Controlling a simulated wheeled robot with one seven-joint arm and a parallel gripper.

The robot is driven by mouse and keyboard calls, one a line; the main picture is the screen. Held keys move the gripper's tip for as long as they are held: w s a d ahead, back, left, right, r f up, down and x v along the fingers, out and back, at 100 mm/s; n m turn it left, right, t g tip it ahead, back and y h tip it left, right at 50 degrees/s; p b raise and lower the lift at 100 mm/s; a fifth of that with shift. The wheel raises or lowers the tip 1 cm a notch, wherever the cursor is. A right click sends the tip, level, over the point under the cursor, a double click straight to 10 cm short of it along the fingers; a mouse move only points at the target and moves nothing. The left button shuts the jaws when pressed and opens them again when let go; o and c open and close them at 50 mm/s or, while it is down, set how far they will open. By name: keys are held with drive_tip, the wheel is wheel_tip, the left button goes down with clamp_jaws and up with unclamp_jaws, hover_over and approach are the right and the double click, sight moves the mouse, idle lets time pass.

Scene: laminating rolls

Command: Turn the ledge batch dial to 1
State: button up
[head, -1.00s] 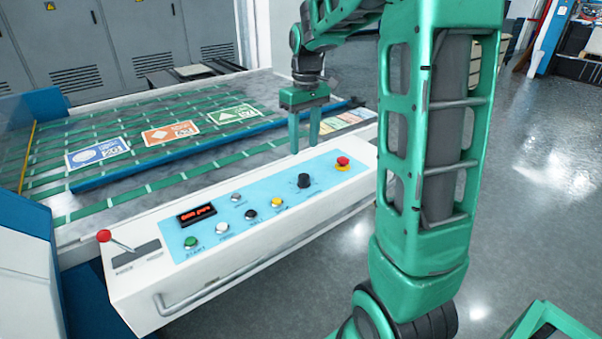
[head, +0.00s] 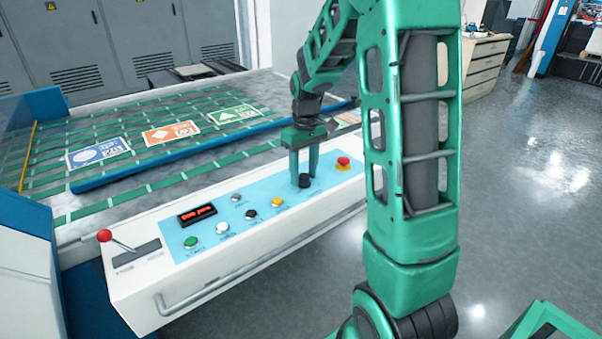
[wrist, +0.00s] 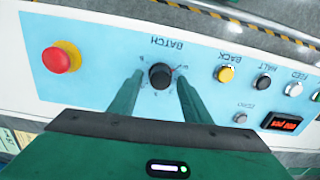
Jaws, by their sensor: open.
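The batch dial is a black round knob (head: 305,181) on the light blue control panel (head: 262,200) of the white ledge. In the wrist view the knob (wrist: 160,76) sits under the word BATCH, with small marks around it too small to read for certain. My gripper (head: 303,174) points down at the dial. In the wrist view its two green fingers (wrist: 157,88) stand open, one on each side of the knob, with a gap visible on both sides. The knob's pointer direction is hard to make out.
A red stop button (head: 343,162) is right of the dial. Yellow (head: 277,202), black (head: 251,214), white (head: 222,228) and green (head: 191,242) buttons, a red-lit display (head: 197,214) and a red-knobbed lever (head: 104,236) are left. A blue bar (head: 170,164) runs behind.

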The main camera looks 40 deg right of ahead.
drive_tip(key=c, duration=1)
drive_tip(key=shift+c, duration=0.2)
drive_tip(key=shift+m, duration=0.3)
drive_tip(key=m, duration=0.3)
drive_tip(key=shift+m, duration=2.1)
drive_tip(key=o, duration=1)
